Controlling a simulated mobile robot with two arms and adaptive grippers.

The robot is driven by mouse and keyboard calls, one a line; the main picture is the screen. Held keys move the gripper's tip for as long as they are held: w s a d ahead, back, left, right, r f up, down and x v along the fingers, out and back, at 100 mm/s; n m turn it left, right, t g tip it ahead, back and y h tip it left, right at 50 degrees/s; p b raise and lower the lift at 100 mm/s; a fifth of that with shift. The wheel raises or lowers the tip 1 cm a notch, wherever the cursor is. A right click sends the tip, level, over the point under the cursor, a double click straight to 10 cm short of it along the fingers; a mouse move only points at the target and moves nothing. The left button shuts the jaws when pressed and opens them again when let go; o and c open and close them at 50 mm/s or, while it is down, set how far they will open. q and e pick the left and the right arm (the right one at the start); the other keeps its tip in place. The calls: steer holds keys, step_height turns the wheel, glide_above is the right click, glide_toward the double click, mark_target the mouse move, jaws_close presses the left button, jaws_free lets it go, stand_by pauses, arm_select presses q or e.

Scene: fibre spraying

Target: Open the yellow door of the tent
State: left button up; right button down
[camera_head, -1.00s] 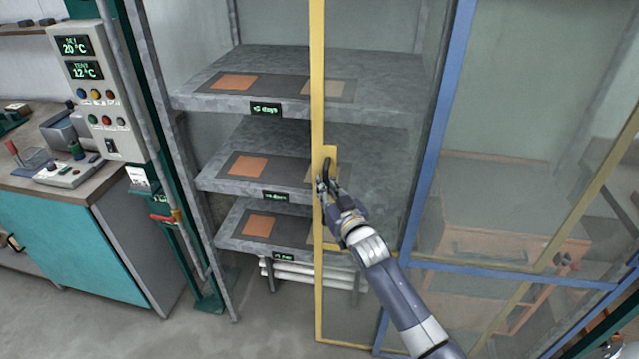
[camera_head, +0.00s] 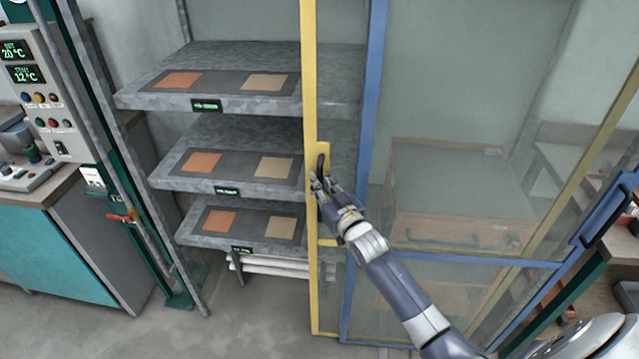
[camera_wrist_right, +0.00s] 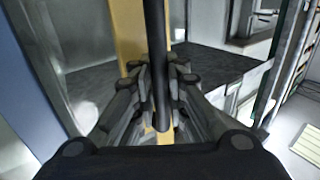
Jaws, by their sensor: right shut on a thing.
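The yellow door (camera_head: 311,90) of the tent is a tall yellow frame with a clear pane. It stands partly slid across, with shelves showing open to its left. Its dark handle (camera_head: 321,165) sits on a yellow plate at mid height. My right gripper (camera_head: 320,186) is shut on this handle. In the right wrist view the black handle bar (camera_wrist_right: 160,70) runs upright between the fingers (camera_wrist_right: 160,95), with the yellow frame (camera_wrist_right: 128,30) behind. The blue door frame (camera_head: 369,110) stands just right of the yellow one. My left gripper is not in view.
Three grey shelves (camera_head: 135,99) inside the tent carry dark boards with orange and tan squares. A control panel (camera_head: 30,90) and a teal cabinet (camera_head: 50,250) stand at the left. A second blue frame with a black handle (camera_head: 607,217) is at the right. Grey floor is clear in front.

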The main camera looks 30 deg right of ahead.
steer(key=shift+a+f, duration=0.1)
steer(key=shift+f, duration=0.15)
steer(key=c, duration=1.9)
jaws_free()
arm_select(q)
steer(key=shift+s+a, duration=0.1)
arm_select(e)
steer(key=shift+r, duration=0.15)
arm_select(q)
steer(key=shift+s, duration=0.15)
arm_select(e)
steer(key=s, duration=1.2)
